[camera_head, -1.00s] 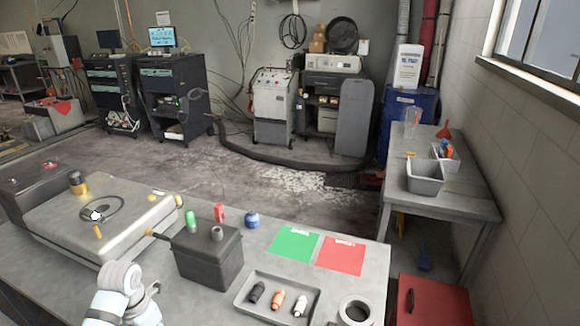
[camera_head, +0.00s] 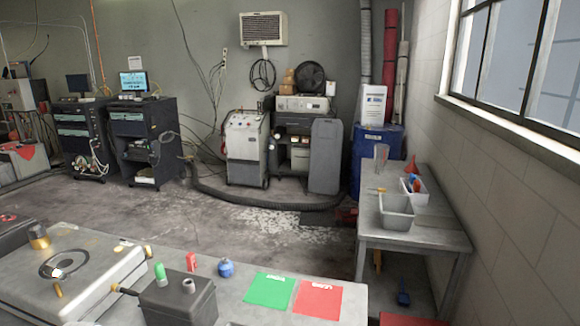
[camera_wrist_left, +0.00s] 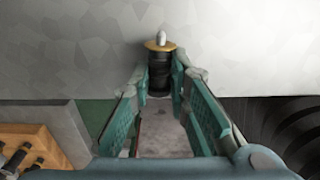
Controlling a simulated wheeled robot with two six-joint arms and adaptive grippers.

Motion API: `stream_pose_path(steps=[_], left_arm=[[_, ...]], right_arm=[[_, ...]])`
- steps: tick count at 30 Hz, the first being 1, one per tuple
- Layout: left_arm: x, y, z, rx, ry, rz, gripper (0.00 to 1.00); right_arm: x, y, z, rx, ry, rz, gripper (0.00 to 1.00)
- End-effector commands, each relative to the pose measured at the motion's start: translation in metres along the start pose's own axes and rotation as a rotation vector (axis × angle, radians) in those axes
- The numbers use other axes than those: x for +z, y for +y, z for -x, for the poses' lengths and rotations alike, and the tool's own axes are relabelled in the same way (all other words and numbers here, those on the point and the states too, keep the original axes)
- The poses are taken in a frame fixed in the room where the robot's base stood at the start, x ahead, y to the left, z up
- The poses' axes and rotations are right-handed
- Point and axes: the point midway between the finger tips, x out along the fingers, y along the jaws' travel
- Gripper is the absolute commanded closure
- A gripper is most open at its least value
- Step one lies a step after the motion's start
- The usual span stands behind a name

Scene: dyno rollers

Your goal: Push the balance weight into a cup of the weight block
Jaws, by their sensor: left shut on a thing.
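My left gripper (camera_wrist_left: 160,85) shows in the left wrist view, its teal fingers closed on a dark ribbed cylinder (camera_wrist_left: 160,72) with a brass collar and a pale tip. I cannot tell whether this cylinder is the balance weight. A brown wooden block (camera_wrist_left: 42,138) with dark metal parts is at the lower left of that view, apart from the held cylinder; it may be the weight block, but its cups cannot be made out. Neither gripper shows in the head view.
In the head view a grey machine (camera_head: 105,282) with a brass cylinder (camera_head: 39,237) stands at the lower left. A dark box (camera_head: 178,303), a green cylinder (camera_head: 160,274), a red can (camera_head: 192,262), a blue bottle (camera_head: 226,268), a green mat (camera_head: 268,291) and a red mat (camera_head: 317,300) are to its right.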

Motion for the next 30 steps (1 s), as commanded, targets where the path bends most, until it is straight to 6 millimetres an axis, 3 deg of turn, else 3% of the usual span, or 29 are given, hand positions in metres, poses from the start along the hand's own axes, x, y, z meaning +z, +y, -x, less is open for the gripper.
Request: stream_pose_path(steps=[18, 27, 30], left_arm=[[0.0, 0.0, 0.05, 0.0, -0.001, 0.0, 1.0], [0.0, 0.0, 0.049, 0.0, -0.001, 0.0, 1.0], [0.0, 0.0, 0.037, 0.0, -0.001, 0.0, 1.0]], right_arm=[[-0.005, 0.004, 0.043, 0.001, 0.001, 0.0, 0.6], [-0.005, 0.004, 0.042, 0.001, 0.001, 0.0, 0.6], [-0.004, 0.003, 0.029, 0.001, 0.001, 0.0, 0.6]])
